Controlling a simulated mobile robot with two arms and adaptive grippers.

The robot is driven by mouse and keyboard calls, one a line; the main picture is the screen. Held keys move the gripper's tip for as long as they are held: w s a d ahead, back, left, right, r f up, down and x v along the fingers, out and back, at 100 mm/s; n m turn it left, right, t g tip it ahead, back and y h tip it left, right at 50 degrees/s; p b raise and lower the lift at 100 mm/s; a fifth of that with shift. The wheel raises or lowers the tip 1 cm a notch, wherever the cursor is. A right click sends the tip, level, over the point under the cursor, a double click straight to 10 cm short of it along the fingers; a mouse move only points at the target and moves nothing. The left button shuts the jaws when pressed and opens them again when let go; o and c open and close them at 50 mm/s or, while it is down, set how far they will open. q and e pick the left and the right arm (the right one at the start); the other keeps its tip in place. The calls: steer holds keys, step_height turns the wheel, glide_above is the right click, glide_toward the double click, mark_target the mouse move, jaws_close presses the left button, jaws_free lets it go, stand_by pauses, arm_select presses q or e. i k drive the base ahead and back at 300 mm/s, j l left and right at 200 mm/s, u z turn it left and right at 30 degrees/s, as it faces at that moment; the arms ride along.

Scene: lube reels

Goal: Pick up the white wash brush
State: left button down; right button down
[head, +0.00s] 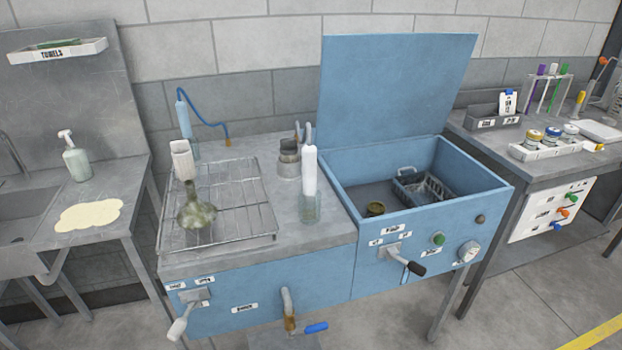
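A tall white rounded cylinder (310,172) stands upright in a clear glass holder (311,209) near the right end of the grey worktop. It looks like the white wash brush, but its bristles cannot be made out. A blue cylinder (184,118) with a blue hose stands in another clear holder at the back left of the worktop. Neither of my grippers is in view, and nothing is seen touching the white cylinder.
A grey pot (289,163) stands close behind the white cylinder. The open blue tank (345,192) with its raised lid (395,90) is to the right. Worktop between rack and cylinder is narrow.

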mark_target(309, 153)
steer(key=i+l+u, duration=0.35)
steer(key=l, duration=0.35)
steer(key=i+l+u, duration=0.15)
steer(key=l, duration=0.25)
steer(key=i+l+u, duration=0.15)
steer(key=l, duration=0.3)
steer(key=i, duration=0.1)
